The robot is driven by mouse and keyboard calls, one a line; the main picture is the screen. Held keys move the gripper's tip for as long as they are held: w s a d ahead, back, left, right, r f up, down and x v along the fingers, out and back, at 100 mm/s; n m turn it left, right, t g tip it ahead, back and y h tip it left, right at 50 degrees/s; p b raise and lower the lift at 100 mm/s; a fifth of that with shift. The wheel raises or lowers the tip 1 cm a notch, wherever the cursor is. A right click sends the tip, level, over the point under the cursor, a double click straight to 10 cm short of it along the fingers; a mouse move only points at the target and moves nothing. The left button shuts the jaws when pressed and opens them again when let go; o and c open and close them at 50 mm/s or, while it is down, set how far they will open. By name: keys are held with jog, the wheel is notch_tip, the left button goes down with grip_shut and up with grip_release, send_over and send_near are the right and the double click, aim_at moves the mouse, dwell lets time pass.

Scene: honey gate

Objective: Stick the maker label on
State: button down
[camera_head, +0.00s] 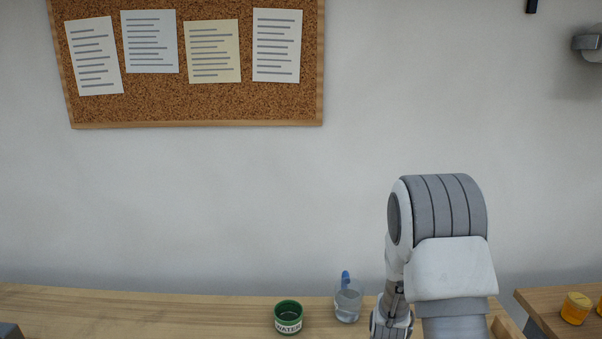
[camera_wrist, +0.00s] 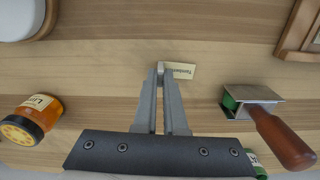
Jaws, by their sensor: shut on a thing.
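My gripper (camera_wrist: 162,72) shows in the wrist view with its fingertips close together. It is shut on a small cream label (camera_wrist: 181,71), which sticks out to the right of the fingertips over the wooden table and bears dark print that looks like "Tannbach". In the head view my arm hides the gripper's tips and the label.
A wooden-handled metal tool (camera_wrist: 283,138) with a green part is right of the gripper. A white object (camera_wrist: 18,18) is upper left and a wooden frame (camera_wrist: 290,40) upper right. A green WATER pot (camera_head: 288,318) and a glass (camera_head: 348,304) stand on the bench. Honey jars (camera_head: 575,308) are far right.

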jog(key=shift+r+p, duration=2.75)
jog(key=shift+r, duration=1.3)
jog(key=shift+s, duration=0.1)
